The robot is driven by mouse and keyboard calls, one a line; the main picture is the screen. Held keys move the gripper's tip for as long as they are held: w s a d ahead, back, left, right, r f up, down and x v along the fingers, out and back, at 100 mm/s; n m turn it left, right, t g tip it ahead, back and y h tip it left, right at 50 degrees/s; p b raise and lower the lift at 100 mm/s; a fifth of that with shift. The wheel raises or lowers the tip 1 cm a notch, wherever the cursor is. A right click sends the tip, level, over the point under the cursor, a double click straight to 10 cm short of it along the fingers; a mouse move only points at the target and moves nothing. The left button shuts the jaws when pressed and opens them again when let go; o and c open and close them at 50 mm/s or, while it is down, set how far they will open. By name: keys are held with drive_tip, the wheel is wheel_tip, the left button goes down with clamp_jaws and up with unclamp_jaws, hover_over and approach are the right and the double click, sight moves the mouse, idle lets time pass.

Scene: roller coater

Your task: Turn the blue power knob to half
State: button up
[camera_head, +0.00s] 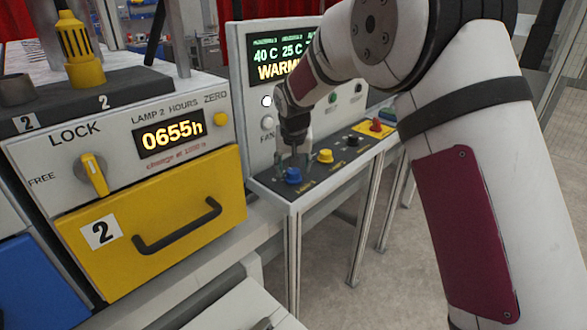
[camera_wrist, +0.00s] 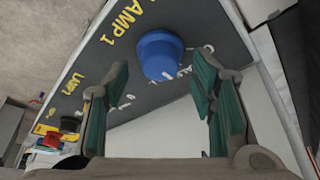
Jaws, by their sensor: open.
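The blue power knob (camera_head: 293,175) sits at the near left end of a dark control panel strip in the head view. In the wrist view the blue knob (camera_wrist: 160,54) is round and lies above and between my fingers, apart from them. My gripper (camera_head: 294,158) hangs over the knob, pointing down. In the wrist view my gripper (camera_wrist: 157,100) is open, with its two green-padded fingers spread wide and nothing between the tips.
A yellow knob (camera_head: 325,156), a black knob (camera_head: 351,141) and a red knob (camera_head: 376,126) follow along the same strip. A display panel (camera_head: 268,60) stands behind it. A yellow drawer (camera_head: 160,222) with a black handle (camera_head: 178,228) is at the left, under a lock knob (camera_head: 93,174).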

drive_tip(key=v, duration=1)
drive_tip(key=shift+s+r, duration=0.25)
drive_tip(key=shift+r, duration=0.05)
drive_tip(key=s+d+r, duration=0.5)
drive_tip(key=s+d, duration=0.1)
drive_tip(key=s, duration=0.3)
drive_tip(key=s+d+r, duration=0.4)
drive_tip(key=s+d, duration=0.3)
drive_tip(key=s, duration=0.2)
drive_tip(key=s+d+f, duration=0.2)
drive_tip(key=s, duration=0.7)
drive_tip(key=s+d+f, duration=0.1)
drive_tip(key=s+d, duration=0.2)
drive_tip(key=s, duration=0.7)
drive_tip(key=shift+s+f+t, duration=0.25)
drive_tip(key=shift+f+t, duration=0.15)
